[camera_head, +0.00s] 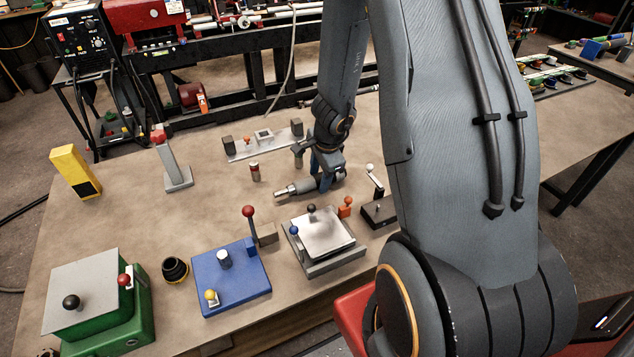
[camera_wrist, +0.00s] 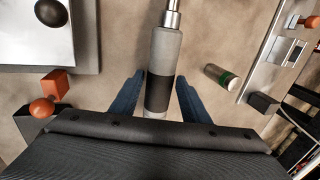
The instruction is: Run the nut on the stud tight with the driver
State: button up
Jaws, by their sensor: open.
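The driver (camera_head: 298,188) lies on the bench, a grey cylinder with a dark band and a silver nose pointing left. In the wrist view the driver (camera_wrist: 163,62) runs up from between my fingers, its nose cut off at the top edge. My gripper (camera_wrist: 158,98) is open, one blue finger on each side of the driver's dark band, with a gap of bench on both sides. In the head view my gripper (camera_head: 326,178) is low over the driver's right end, partly hiding it. I cannot pick out the nut or stud with certainty.
A metal plate with a dark knob (camera_head: 322,232) stands in front of the driver, beside an orange ball knob (camera_head: 346,202). Behind are a silver rail (camera_head: 262,142) and a small green-banded cylinder (camera_wrist: 222,76). A blue fixture (camera_head: 232,283) and green box (camera_head: 122,331) stand front left.

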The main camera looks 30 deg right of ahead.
grip_shut()
jog(key=shift+r, duration=0.15)
